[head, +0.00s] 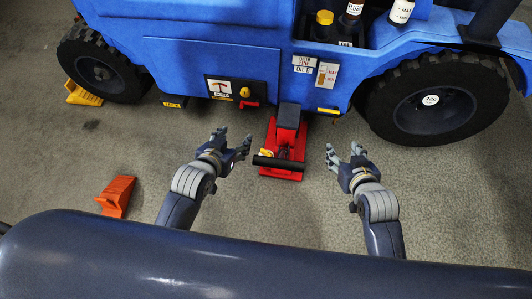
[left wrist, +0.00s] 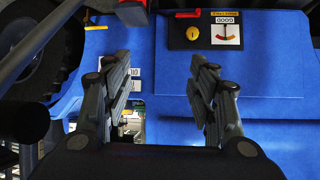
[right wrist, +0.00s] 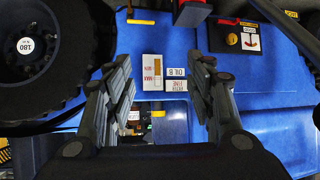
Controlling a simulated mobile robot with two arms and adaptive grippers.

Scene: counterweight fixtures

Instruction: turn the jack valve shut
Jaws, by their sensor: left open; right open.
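The red floor jack (head: 282,160) stands on the floor at the truck's side, its dark saddle post (head: 289,118) at the blue body's lower edge. A black bar (head: 279,163) crosses its near end. A small yellow part (head: 265,153), perhaps the valve, sits at the bar's left; its turn position is too small to tell. My left gripper (head: 236,140) is open and empty, left of the jack and apart from it. My right gripper (head: 344,152) is open and empty, farther off to the right. Both wrist views show spread fingers facing the blue body, with nothing between them.
The blue truck (head: 200,60) fills the back, with a panel bearing a yellow knob (head: 245,92) and bottles in a recess above. Wheels (head: 100,70) and (head: 430,100) stand either side. An orange chock (head: 116,196) and a yellow chock (head: 83,94) lie left. Floor around the jack is clear.

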